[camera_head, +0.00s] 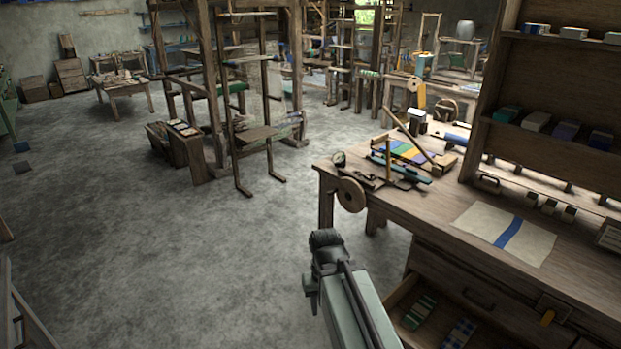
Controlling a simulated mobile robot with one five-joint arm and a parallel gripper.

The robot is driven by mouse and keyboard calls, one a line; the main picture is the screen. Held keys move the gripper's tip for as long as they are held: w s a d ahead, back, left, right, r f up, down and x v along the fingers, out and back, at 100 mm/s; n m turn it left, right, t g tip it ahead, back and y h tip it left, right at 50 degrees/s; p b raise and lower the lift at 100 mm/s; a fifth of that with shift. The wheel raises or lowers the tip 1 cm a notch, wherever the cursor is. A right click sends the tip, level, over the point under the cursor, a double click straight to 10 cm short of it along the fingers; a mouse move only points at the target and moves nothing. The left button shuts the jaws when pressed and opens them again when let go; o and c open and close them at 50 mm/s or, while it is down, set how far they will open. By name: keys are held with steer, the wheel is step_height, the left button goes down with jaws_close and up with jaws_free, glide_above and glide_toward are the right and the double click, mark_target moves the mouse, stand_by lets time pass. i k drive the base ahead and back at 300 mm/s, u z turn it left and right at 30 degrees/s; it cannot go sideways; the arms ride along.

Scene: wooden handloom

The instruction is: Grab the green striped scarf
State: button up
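The green striped scarf (418,311) lies folded in an open drawer (402,296) under the workbench, at the bottom right of the head view. It is dark green with lighter stripes. A blue and white checked cloth (460,333) lies to its right in the same drawer, cut by the picture's lower edge. My arm reaches up from the bottom middle, left of the drawer. Its dark end (325,243) is over the floor, apart from the scarf. I cannot make out the fingers or whether they hold anything.
The workbench (395,192) above the drawer carries a beige cloth with a blue stripe (507,234), a small loom (405,152) and a wooden disc (351,194) at its edge. A shelf (550,85) stands at its back. Open concrete floor (150,250) lies left.

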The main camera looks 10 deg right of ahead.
mark_target(421, 309)
steer(key=z, duration=1.15)
steer(key=k, duration=0.35)
steer(key=z, duration=0.35)
